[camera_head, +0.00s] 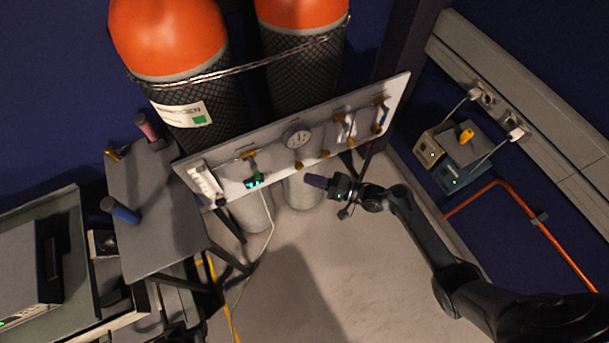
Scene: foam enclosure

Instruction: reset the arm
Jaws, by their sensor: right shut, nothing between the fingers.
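My right arm comes in from the lower right of the head view. Its gripper (318,182) is shut and empty, pointing left, in front of the lower edge of the grey valve panel (223,170). I cannot tell how far it stands from the panel. The panel carries a round gauge (297,137), several brass valves and a small device with a lit green display (253,182). My left gripper is not in view.
Two orange-topped gas cylinders (170,38) stand behind the panel. A grey table (160,225) with a blue-handled tool (120,211) is at the left. Small boxes (462,170) and an orange pipe (493,184) are at the right wall. The floor (330,262) below the gripper looks clear.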

